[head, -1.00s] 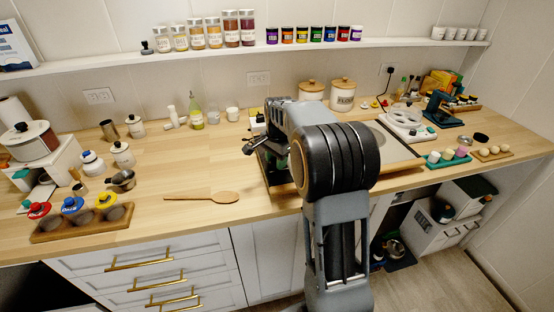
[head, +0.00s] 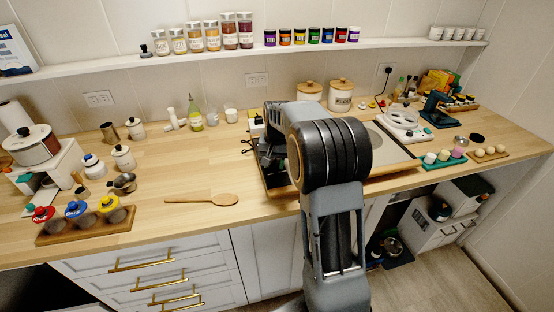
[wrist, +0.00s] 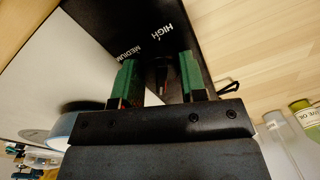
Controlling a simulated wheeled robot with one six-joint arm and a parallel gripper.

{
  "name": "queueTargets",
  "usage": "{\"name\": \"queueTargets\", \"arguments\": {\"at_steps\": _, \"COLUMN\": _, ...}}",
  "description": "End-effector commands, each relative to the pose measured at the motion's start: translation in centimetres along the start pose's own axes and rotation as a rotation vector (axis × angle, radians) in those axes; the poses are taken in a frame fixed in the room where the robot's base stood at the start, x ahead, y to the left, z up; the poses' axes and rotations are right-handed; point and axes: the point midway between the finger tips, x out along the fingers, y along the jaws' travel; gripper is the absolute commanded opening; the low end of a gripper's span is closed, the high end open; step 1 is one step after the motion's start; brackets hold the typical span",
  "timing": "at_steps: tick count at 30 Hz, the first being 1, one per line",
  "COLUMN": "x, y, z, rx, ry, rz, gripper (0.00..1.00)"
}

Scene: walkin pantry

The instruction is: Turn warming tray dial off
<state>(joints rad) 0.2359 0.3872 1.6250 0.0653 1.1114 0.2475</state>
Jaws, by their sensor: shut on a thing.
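The warming tray lies on the counter behind my arm in the head view, its right edge (head: 408,164) showing past the arm. In the wrist view its pale top (wrist: 40,85) is at left, beside a black control panel (wrist: 98,22) marked HIGH and MEDIUM. The dark dial (wrist: 161,74) sits between the green-tipped fingers of my gripper (wrist: 158,80), which is shut on it. The dial's pointer direction is hard to make out. In the head view my gripper (head: 268,152) is at the tray's left end, mostly hidden by my arm.
A wooden spoon (head: 205,199) lies left of the tray on clear counter. An oil bottle (head: 195,118) and small white containers stand behind. A white appliance (head: 402,124) and flour canister (head: 341,95) stand behind and right of the tray.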

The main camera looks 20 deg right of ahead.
Motion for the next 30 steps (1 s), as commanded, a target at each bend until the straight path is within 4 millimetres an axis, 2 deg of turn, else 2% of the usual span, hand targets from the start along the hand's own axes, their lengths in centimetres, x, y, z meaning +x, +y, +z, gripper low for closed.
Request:
{"name": "queueTargets", "arguments": {"at_steps": 15, "x": 0.21, "y": -0.27, "z": 0.25, "rx": -0.399, "ry": -0.037, "rz": -0.006, "gripper": 0.15}}
{"name": "queueTargets", "arguments": {"at_steps": 30, "x": 0.29, "y": -0.26, "z": 0.25, "rx": -0.532, "ry": -0.046, "rz": -0.007, "gripper": 0.15}}
